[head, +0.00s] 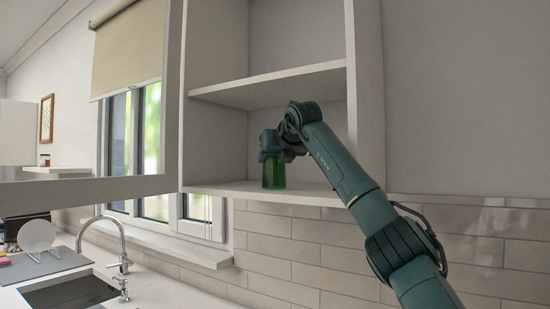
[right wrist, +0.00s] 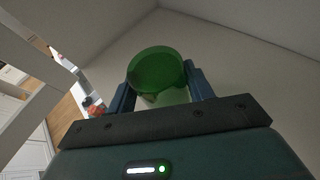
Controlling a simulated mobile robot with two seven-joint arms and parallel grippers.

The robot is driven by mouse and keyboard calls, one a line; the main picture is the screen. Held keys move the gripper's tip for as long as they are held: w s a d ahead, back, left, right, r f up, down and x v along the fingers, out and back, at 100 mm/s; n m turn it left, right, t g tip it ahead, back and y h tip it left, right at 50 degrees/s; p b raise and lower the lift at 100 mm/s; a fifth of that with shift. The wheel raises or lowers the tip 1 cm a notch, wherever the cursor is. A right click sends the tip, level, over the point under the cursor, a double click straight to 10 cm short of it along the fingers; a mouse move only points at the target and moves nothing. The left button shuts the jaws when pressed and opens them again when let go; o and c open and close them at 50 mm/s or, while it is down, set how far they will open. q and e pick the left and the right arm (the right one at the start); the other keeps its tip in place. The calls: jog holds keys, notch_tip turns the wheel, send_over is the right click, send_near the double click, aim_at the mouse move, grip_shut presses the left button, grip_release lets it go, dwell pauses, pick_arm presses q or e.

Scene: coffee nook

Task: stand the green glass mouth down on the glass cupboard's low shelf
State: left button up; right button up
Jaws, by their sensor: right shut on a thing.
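The green glass (head: 274,174) is upright inside the open glass cupboard, at its low shelf (head: 312,192). Its lower end is at the shelf surface; I cannot tell whether it touches. My right gripper (head: 270,152) is shut on the glass near its upper part, reaching in from the right. In the right wrist view the round green end of the glass (right wrist: 157,70) sits between the two blue fingers (right wrist: 160,90). This end looks flat and closed, but the mouth is hidden. My left gripper is not in view.
The cupboard's upper shelf (head: 265,87) is above my right gripper, and its right side wall (head: 366,100) is close to my forearm. The low shelf is clear left of the glass. A faucet (head: 115,240) and sink (head: 70,292) are below left.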

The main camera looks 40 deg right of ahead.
jog(key=shift+f, duration=0.2)
jog(key=o, duration=1.2)
